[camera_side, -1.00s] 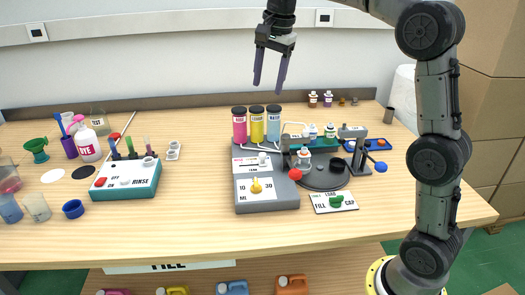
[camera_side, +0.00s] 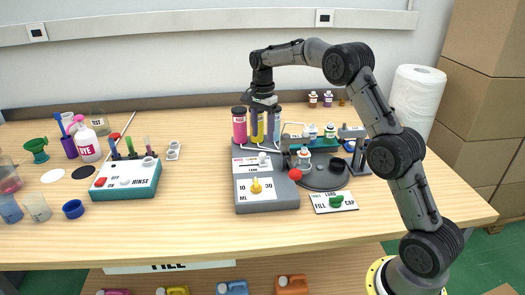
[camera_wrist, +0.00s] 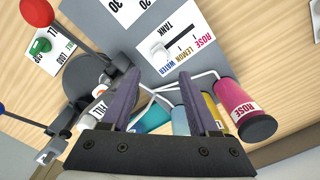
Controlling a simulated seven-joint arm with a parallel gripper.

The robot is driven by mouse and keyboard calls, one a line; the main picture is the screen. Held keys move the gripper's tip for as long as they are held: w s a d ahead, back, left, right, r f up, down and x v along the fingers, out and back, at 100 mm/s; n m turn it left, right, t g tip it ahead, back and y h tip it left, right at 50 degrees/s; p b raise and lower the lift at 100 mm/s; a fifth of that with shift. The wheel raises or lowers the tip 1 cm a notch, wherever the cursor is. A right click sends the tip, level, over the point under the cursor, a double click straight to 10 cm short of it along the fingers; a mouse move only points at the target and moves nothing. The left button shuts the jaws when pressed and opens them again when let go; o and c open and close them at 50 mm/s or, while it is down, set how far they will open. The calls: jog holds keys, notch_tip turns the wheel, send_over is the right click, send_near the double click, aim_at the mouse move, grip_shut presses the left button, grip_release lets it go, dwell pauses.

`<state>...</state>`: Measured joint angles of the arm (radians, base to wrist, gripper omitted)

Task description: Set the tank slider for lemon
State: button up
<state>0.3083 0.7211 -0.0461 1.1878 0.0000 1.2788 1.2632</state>
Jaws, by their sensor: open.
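The tank slider panel (camera_side: 250,165) is a white plate on top of the grey dispenser. The wrist view shows it marked TANK, with ROSE, LEMON and WATER beside a dark slot (camera_wrist: 184,40). Its white knob (camera_wrist: 159,52) sits at the WATER end; the knob (camera_side: 262,158) also shows in the side view. My gripper (camera_side: 265,132) is open and empty, pointing down above the panel and in front of the tanks. In the wrist view its purple fingers (camera_wrist: 157,74) are spread, with the knob just beyond their tips.
Pink (camera_side: 239,126), yellow (camera_wrist: 213,112) and blue (camera_wrist: 180,120) tanks stand close behind the panel, with white pipes (camera_wrist: 160,95) nearby. A ML dial (camera_side: 256,186) is in front. A round carousel (camera_side: 325,178) and red ball (camera_side: 295,174) are on the right.

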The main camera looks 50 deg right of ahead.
aim_at(263, 154)
notch_tip(263, 154, down, 7)
jog(key=shift+f, duration=0.1)
jog(key=shift+c, duration=0.3)
grip_shut()
dwell(1.2)
